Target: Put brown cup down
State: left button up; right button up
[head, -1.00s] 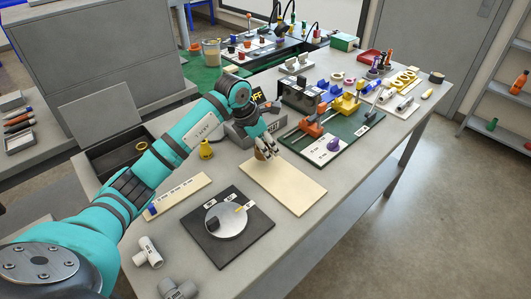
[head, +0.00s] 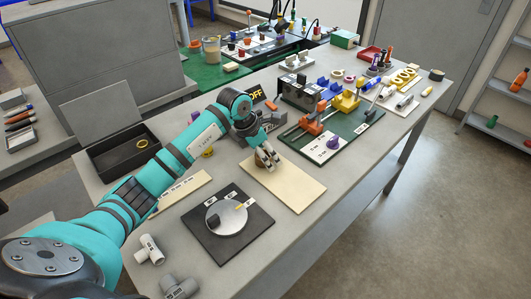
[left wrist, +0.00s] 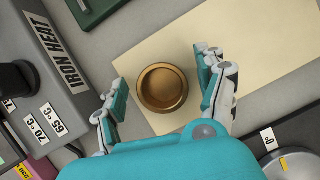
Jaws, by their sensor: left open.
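The brown cup (left wrist: 163,88) is round with a bronze-coloured rim and appears upright from above in the left wrist view. It is at the edge of the cream board (left wrist: 245,65), between the fingers of my left gripper (left wrist: 162,76). The fingers are open, with gaps on both sides of the cup. In the head view my left gripper (head: 266,158) is low over the back left end of the board (head: 290,187) and hides most of the cup. My right gripper is not in view.
A grey iron heater box (left wrist: 35,75) stands left of the gripper in the wrist view. A black plate with a silver disc (head: 228,217) lies in front of the board. A green mat with tools (head: 340,140) is behind it. The board's front right part is clear.

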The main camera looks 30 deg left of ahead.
pick_arm(q)
jog(key=shift+r, duration=0.2)
jog(key=shift+a+r, duration=0.1)
jog(key=shift+r, duration=0.15)
jog(key=b+v, duration=0.1)
jog(key=v, duration=1)
jog(key=shift+s+r, duration=0.15)
jog(key=shift+r, duration=0.05)
